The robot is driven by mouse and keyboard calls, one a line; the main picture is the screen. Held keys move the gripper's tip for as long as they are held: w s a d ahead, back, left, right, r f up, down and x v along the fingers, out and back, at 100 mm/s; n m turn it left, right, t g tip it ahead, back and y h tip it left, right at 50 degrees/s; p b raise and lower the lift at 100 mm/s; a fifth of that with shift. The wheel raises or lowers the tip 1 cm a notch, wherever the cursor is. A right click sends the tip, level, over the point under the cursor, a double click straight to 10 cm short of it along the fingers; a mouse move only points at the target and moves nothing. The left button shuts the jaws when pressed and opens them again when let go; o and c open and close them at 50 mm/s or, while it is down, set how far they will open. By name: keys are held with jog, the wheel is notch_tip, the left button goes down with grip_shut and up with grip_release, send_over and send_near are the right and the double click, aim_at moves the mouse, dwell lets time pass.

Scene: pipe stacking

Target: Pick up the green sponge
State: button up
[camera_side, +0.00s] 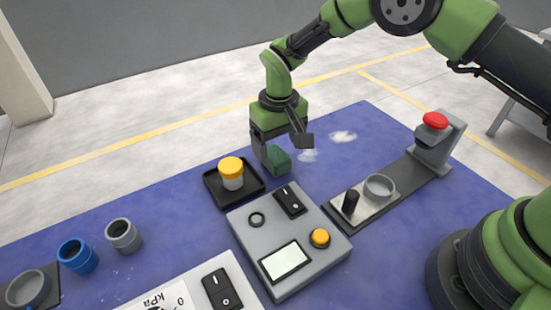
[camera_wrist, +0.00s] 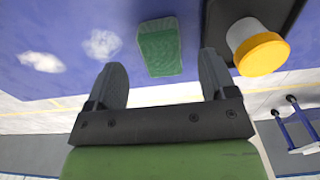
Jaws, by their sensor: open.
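The green sponge (camera_side: 278,160) is a small block on the blue table at the far side, just right of the black tray. My gripper (camera_side: 284,146) is right above it in the side view, and its fingers partly overlap the sponge. In the wrist view the sponge (camera_wrist: 160,47) lies beyond the fingertips, between the lines of the two fingers. My gripper (camera_wrist: 161,76) is open there, with nothing between its fingers. The exact height of the fingers over the sponge is hard to tell.
A black tray (camera_side: 211,194) with a yellow-lidded jar (camera_side: 231,172) stands close left of the sponge. A grey control box (camera_side: 262,222) is in front. White smudges (camera_side: 342,136) mark the table to the right. A red button post (camera_side: 436,138) stands far right.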

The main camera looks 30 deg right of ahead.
aim_at(279, 158)
jog(key=f, duration=0.4)
jog(key=shift+s, duration=0.2)
jog(key=c, duration=1)
notch_tip(279, 158, up, 10)
jog(key=shift+r, duration=0.1)
